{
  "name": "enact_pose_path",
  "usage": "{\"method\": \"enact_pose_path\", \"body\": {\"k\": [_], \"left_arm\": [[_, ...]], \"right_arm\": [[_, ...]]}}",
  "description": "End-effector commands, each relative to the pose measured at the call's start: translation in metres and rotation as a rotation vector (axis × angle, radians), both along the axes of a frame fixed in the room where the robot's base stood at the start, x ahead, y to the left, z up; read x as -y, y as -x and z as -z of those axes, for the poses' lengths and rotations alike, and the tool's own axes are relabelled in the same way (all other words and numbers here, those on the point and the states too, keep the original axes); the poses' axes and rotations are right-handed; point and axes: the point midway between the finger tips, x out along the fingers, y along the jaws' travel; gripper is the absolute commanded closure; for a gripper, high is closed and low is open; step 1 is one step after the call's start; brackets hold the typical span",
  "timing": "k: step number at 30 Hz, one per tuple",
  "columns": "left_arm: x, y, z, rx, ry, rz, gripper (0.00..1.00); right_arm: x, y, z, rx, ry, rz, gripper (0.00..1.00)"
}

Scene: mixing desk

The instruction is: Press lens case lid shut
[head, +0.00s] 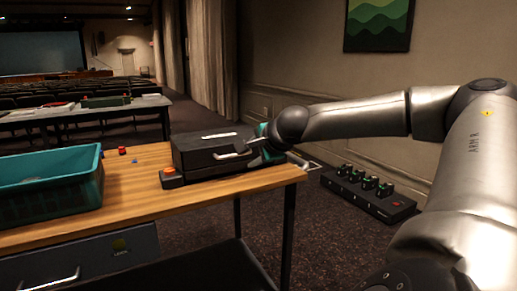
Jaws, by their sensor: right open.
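The lens case looks to be the black box (208,153) near the right end of the wooden desk, with a pale strip on top and a light handle on its front. Its lid looks down or nearly down; I cannot tell whether it is fully shut. My right gripper (260,147) is open at the right side of the case, close to the handle. I cannot tell whether it touches the case, and its fingers are small and partly hidden. My left gripper is out of view.
A teal crate (48,212) stands on the desk (140,204) at left. A small box with an orange button (171,178) sits against the case's front left. Small red (122,150) and blue (134,161) items lie behind. A black switch strip (368,193) is on the floor at right.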

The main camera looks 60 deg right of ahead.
Motion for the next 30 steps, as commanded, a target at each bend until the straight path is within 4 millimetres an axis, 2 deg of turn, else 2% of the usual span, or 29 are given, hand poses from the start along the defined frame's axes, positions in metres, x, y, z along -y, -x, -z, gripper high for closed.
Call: {"method": "enact_pose_path", "body": {"k": [5,10,30], "left_arm": [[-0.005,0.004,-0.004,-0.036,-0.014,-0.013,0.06],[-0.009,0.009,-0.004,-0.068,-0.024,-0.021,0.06],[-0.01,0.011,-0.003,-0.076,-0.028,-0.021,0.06]], "right_arm": [[-0.009,0.019,-0.018,0.006,0.004,0.001,0.56],[-0.016,0.028,-0.025,0.007,0.002,0.0,0.56],[-0.017,0.031,-0.026,0.008,0.003,0.0,0.56]]}}
